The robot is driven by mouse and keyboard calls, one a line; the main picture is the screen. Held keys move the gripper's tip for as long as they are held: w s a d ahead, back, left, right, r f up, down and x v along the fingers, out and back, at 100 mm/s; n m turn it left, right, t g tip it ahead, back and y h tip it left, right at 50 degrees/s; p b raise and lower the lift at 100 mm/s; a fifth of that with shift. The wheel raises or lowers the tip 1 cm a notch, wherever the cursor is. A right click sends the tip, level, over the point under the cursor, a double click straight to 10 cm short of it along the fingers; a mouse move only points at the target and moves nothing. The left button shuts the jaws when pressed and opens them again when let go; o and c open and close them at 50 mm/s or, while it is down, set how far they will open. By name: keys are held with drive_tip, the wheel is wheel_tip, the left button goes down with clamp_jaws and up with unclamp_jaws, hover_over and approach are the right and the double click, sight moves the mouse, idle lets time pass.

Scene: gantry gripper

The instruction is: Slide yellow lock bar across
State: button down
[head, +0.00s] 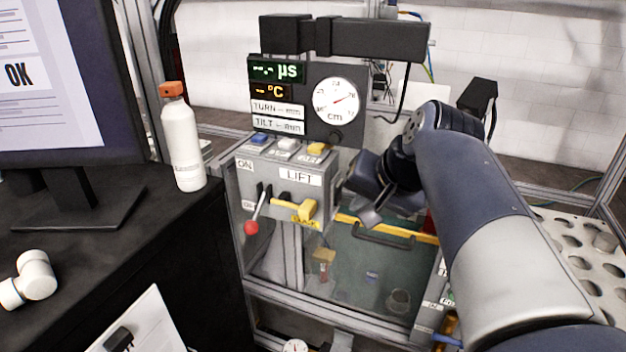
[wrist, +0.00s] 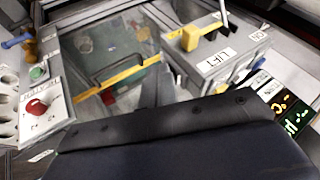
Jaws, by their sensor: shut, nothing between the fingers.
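A yellow bar with a block-shaped knob (head: 307,210) sits on the front of the grey LIFT box, right of a red-balled lever (head: 251,227). The knob also shows in the wrist view (wrist: 190,38). A second, longer yellow bar (head: 390,229) runs along the top of the clear panel; it also shows in the wrist view (wrist: 124,75). I cannot tell from looks alone which is the lock bar. My gripper (head: 368,217) is shut and empty, right of the LIFT box. In the wrist view its fingers (wrist: 157,88) are apart from the knob.
A dark handle (head: 384,238) lies on the clear panel below the long bar. A gauge and displays (head: 337,100) stand above the box. A white bottle (head: 182,140) and monitor stand on the black desk at left. A perforated tray (head: 575,250) is at right.

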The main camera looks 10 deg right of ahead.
sight(299, 209)
drive_tip(key=shift+w+a+f+p, duration=0.25)
drive_tip(key=shift+w+a+f, duration=0.55)
drive_tip(key=shift+w+f, duration=0.55)
drive_tip(key=shift+w+a+f+p, duration=0.25)
drive_tip(key=shift+w+a+f, duration=0.55)
drive_tip(key=shift+w+f, duration=0.5)
drive_tip(key=shift+w+a+f+p, duration=0.25)
drive_tip(key=shift+w+a+f, duration=0.55)
drive_tip(key=shift+w+f, duration=0.55)
drive_tip(key=shift+w+r, duration=0.2)
drive_tip(key=w+a, duration=0.1)
drive_tip(key=a, duration=0.1)
drive_tip(key=w+a+p, duration=0.1)
drive_tip(key=shift+w+a, duration=0.3)
drive_tip(key=shift+a, duration=0.05)
